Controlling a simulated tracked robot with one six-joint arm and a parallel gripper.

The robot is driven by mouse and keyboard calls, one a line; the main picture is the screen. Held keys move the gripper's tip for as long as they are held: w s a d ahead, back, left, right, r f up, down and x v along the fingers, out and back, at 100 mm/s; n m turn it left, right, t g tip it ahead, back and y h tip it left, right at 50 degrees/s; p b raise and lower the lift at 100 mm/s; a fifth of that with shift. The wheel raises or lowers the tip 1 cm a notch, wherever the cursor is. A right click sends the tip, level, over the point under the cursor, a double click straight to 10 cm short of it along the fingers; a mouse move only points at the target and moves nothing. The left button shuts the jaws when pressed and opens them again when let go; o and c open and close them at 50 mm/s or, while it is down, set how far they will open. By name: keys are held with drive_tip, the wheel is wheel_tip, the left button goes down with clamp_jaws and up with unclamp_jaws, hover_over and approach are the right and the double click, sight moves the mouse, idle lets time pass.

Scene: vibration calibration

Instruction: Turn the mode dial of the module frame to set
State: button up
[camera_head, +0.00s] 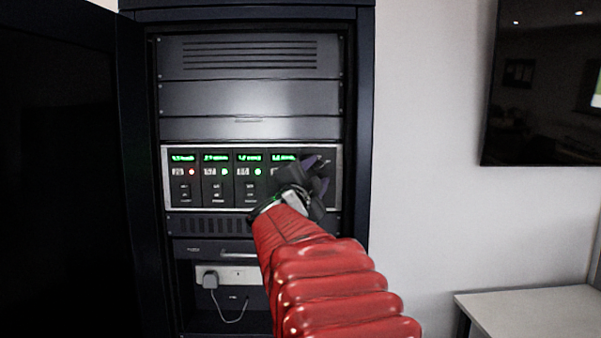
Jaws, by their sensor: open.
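The module frame (218,207) is a silver-edged unit in the middle of the dark rack. It has several modules with green displays (215,157) and small round lights, one red (192,172) and others green. My gripper (318,170) is at the right end of the frame, in front of its right-hand panel. It is open, with dark fingers pointing at the panel. The mode dial cannot be made out; my gripper covers much of that panel. Whether the fingers touch anything there I cannot tell.
The rack cabinet (366,120) stands open, with its dark door (60,180) at the left. A socket strip (240,274) with a plug and cable sits below the frame. A wall screen (540,90) and a white table (535,312) are at the right.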

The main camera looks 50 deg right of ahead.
drive_tip(key=v, duration=1.1)
drive_tip(key=shift+s+a, duration=0.15)
drive_tip(key=shift+a, duration=0.15)
drive_tip(key=shift+f, duration=0.15)
